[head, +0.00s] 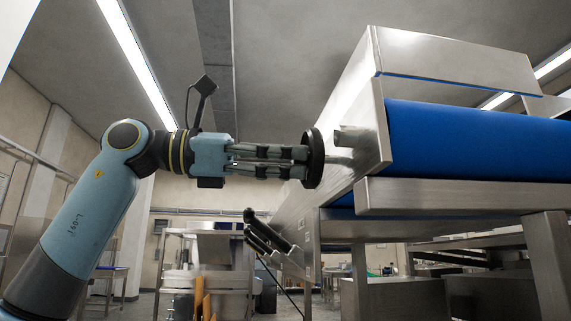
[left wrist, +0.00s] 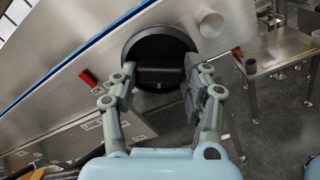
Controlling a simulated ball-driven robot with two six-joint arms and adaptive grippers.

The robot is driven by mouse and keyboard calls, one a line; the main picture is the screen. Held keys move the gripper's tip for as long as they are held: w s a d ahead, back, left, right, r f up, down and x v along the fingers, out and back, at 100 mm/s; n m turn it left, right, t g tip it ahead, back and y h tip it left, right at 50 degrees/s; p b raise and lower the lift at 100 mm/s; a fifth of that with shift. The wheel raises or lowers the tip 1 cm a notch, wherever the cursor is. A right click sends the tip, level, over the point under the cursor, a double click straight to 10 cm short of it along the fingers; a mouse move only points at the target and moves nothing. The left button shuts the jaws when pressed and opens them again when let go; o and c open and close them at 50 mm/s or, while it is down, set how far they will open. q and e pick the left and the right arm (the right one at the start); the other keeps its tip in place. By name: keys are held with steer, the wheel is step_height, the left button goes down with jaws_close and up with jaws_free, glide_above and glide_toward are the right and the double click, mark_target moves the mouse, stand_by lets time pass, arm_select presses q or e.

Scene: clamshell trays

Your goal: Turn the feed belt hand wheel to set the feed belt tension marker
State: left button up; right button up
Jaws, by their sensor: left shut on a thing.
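The hand wheel (head: 313,158) is a dark disc on a short shaft at the side of the steel feed belt frame. In the left wrist view the wheel (left wrist: 150,42) is round and dark with a block-like bar across it. My left gripper (head: 303,160) reaches it level from the left, and its fingers (left wrist: 166,73) are shut on the wheel; the exact contact is partly hidden. A red piece (left wrist: 88,77) sits left of the wheel beside small lettering; I cannot tell if it is the tension marker. My right gripper is not in view.
The blue belt (head: 470,140) runs right from the steel frame (head: 365,110). A steel stub (left wrist: 212,22) sticks out near the wheel. Dark lever-like parts (head: 265,235) show below. A steel table (left wrist: 280,52) stands to the right in the wrist view.

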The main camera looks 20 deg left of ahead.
arm_select(q)
steer(key=shift+f+m, duration=0.15)
steer(key=shift+m, duration=0.15)
steer(key=o, duration=1.2)
steer(key=shift+c, duration=0.2)
steer(key=shift+a, duration=0.1)
steer(key=v, duration=0.7)
steer(key=shift+a, duration=0.15)
